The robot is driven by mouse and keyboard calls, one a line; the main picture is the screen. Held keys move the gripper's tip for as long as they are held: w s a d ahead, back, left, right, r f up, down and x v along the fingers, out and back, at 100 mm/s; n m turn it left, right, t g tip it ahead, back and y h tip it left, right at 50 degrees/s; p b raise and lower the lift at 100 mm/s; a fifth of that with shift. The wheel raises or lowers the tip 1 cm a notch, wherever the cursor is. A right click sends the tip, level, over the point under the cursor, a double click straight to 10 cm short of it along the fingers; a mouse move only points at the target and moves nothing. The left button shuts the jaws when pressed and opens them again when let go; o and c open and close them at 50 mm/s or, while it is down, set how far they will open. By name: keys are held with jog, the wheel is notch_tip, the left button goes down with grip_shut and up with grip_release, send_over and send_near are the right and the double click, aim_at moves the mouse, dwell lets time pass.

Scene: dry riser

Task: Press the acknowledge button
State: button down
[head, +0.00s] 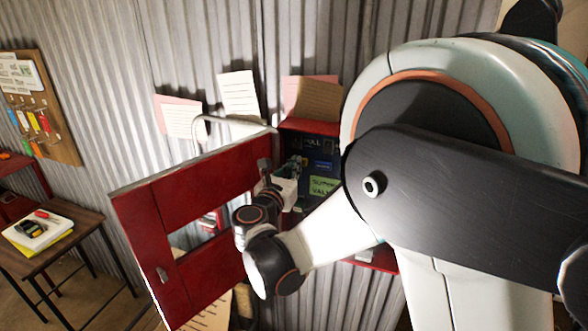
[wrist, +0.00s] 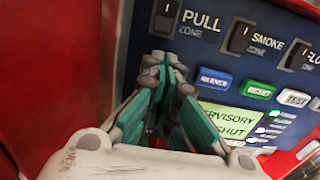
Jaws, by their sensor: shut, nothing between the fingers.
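The blue control panel (wrist: 215,58) sits inside an open red cabinet (head: 312,124). In the wrist view it has a blue silence button (wrist: 216,80), a green reset button (wrist: 259,89) and a white test button (wrist: 294,98). I see no button labelled acknowledge; my gripper covers the panel left of the silence button. My gripper (wrist: 165,62) is shut and empty, its tips in front of the panel below the PULL label. I cannot tell whether they touch it. In the head view my gripper (head: 294,166) reaches into the cabinet. A green display (wrist: 228,122) is partly hidden by the gripper.
The red cabinet door (head: 182,198) stands open to the left, close to my wrist. Zone switches (wrist: 240,38) line the panel's top. Papers (head: 238,94) hang on the corrugated wall above. A small table (head: 70,245) and key board (head: 42,108) are far left.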

jog(key=shift+w+d, duration=0.15)
jog(key=shift+w, duration=0.3)
dwell(0.3)
jog(key=b+v, duration=0.1)
jog(key=v, duration=0.5)
dwell(0.3)
